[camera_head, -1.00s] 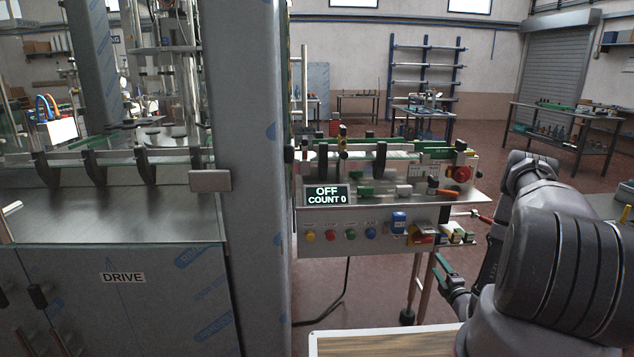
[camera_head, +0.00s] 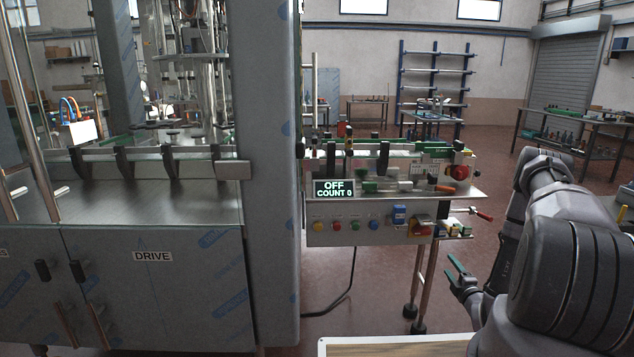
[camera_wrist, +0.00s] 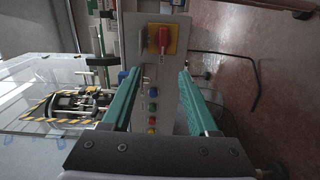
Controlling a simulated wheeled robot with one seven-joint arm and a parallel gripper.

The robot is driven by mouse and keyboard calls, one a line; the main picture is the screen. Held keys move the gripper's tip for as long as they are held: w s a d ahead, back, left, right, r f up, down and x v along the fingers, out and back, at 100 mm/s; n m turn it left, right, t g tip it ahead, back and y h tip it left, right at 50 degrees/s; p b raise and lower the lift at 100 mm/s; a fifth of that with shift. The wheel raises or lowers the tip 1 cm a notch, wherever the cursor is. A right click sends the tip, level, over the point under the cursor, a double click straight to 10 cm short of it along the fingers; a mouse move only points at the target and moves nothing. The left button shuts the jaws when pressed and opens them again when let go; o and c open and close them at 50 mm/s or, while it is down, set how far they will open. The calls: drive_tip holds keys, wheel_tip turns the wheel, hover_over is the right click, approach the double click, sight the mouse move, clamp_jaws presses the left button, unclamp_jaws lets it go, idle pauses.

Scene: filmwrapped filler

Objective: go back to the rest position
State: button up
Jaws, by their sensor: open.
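My gripper (camera_head: 455,271) is at the lower right of the head view, at the end of my folded grey arm. Its two green fingers stand apart with nothing between them. In the wrist view my gripper (camera_wrist: 158,98) is open too, with the control panel (camera_wrist: 160,60) of the machine beyond the fingers. In the head view the gripper is in front of and below the right end of that panel (camera_head: 345,238), apart from it.
The filling machine's steel cabinet (camera_head: 130,290) fills the left. A display (camera_head: 334,188) reads OFF, COUNT 0. A red-handled lever (camera_head: 484,215) juts right of the panel. A wooden-topped surface (camera_head: 400,348) lies at the bottom edge. Open floor (camera_head: 510,150) lies behind.

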drive_tip(key=w+d+r+m+g+h, duration=0.1)
drive_tip(key=w+d+r+m, duration=0.15)
drive_tip(key=w+r, duration=0.45)
drive_tip(key=w+d+r+m+g+h, duration=0.1)
drive_tip(key=w+r+m+g, duration=0.2)
drive_tip(key=r, duration=0.9)
drive_tip(key=s+a+r+m+g, duration=0.1)
drive_tip(key=a+r+m, duration=0.15)
drive_tip(key=r, duration=0.55)
drive_tip(key=s+a+r+m, duration=0.1)
drive_tip(key=r+m, duration=0.3)
drive_tip(key=r, duration=0.4)
drive_tip(key=s+a+r+m+g, duration=0.1)
drive_tip(key=s+a+r+m, duration=0.25)
drive_tip(key=s+r, duration=0.25)
drive_tip(key=s+a+r+m+g, duration=0.2)
drive_tip(key=s+a+r, duration=0.3)
drive_tip(key=s+r, duration=0.15)
drive_tip(key=s+a+r+m+g+y, duration=0.1)
drive_tip(key=s+a, duration=0.4)
drive_tip(key=s, duration=0.6)
drive_tip(key=s+a+r+m+g+y, duration=0.1)
drive_tip(key=s+a, duration=0.4)
drive_tip(key=s, duration=0.7)
wheel_tip(320, 180, up, 2)
drive_tip(key=shift+s+r+m+g+y, duration=0.15)
drive_tip(key=shift+m+g+y, duration=0.25)
drive_tip(key=shift+m+y, duration=0.65)
